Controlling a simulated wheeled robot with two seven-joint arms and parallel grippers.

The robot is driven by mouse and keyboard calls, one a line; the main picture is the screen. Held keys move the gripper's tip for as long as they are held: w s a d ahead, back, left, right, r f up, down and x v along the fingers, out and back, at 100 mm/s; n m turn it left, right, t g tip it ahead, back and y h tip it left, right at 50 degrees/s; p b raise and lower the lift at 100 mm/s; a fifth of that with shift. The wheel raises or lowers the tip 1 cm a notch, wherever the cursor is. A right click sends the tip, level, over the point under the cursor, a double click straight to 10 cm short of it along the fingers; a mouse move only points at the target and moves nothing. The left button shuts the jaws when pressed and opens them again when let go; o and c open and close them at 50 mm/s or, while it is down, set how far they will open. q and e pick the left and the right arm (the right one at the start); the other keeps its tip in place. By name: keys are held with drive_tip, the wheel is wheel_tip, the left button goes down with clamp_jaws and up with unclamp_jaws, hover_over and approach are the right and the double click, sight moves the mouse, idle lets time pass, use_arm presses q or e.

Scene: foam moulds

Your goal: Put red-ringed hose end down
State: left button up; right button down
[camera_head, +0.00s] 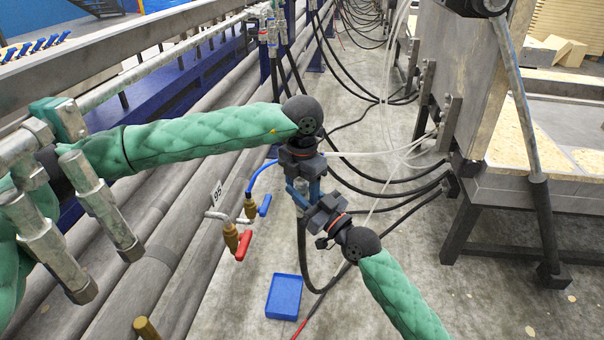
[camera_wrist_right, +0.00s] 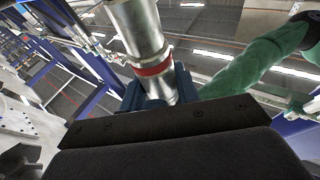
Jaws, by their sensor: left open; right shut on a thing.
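The red-ringed hose end (camera_wrist_right: 152,68) is a silver metal tube with a red band, held between the blue fingers of my right gripper in the right wrist view. In the head view my right gripper (camera_head: 309,203) is shut on it at the centre, and only a little silver shows there. A black hose (camera_head: 302,250) hangs below it and curves toward the floor. My left gripper (camera_head: 298,187) is open, pointing down just above the right one, with its blue fingers close to the hose end. Whether they touch it is hidden.
A valve with a blue handle (camera_head: 265,205) and one with a red handle (camera_head: 243,246) stand left of the grippers, near a "95" tag (camera_head: 216,193). A blue tray (camera_head: 284,296) lies on the floor below. Black hoses cross the floor toward a metal-framed table (camera_head: 500,190) at right.

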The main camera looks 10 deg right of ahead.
use_arm(q)
drive_tip(key=shift+f, duration=1.35)
drive_tip(key=c, duration=1.2)
use_arm(e)
drive_tip(key=c, duration=0.9)
unclamp_jaws()
drive_tip(key=shift+c, duration=0.2)
